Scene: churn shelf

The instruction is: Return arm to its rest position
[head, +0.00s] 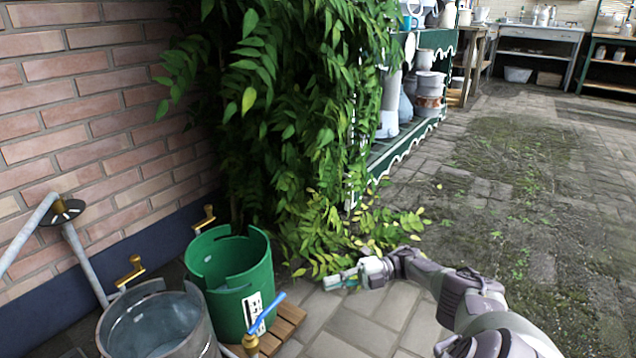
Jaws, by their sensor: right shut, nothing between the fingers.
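My right arm comes in from the lower right and reaches left, low over the paving. My right gripper (343,279) is at its end, shut and empty, just in front of the fallen leaves at the foot of the leafy plant. It is to the right of the green bucket and apart from it. My left gripper does not show.
A green bucket (229,277) stands on a wooden slatted base (284,324). A grey metal tub (157,331) is beside it. A leafy plant (280,110) hangs before a green shelf (395,150). A brick wall (85,120) bounds the left. The paved floor (480,200) on the right is open.

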